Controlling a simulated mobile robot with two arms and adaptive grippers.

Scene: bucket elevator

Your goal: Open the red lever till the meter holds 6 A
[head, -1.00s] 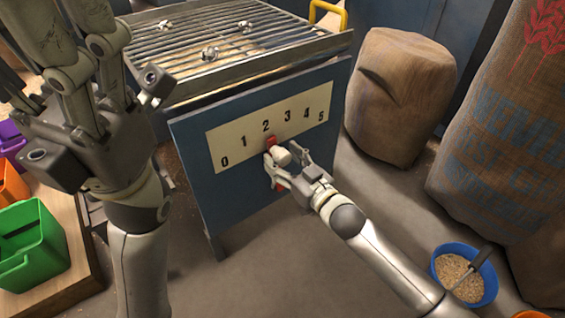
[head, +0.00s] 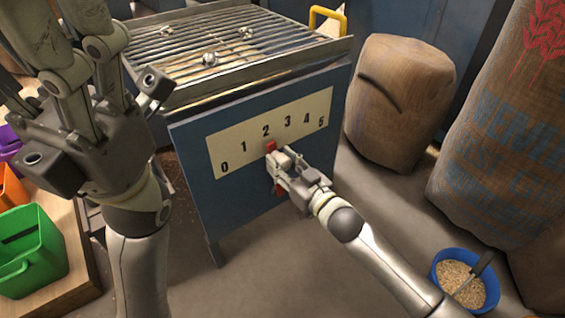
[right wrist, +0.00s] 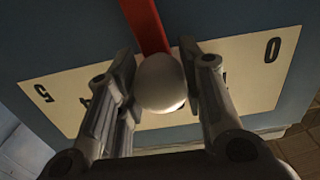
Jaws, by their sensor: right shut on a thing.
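The red lever (head: 270,146) is on the blue front panel (head: 232,197), with its upper end just below the 2 of the pale number scale (head: 213,152). It also shows in the right wrist view (right wrist: 147,25). My right gripper (head: 284,165) is at the lever. In the right wrist view its fingers (right wrist: 160,78) stand on both sides of the white round knob (right wrist: 161,84), shut on it. My left gripper is raised at the upper left, apart from the panel; its jaw opening is unclear. No meter is recognisable in these views.
A metal grate (head: 215,45) with several small shiny pieces lies above the panel. Burlap sacks (head: 400,95) stand at the right. A blue bowl of grain (head: 466,280) is at the lower right. A green bin (head: 32,255) stands at the left.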

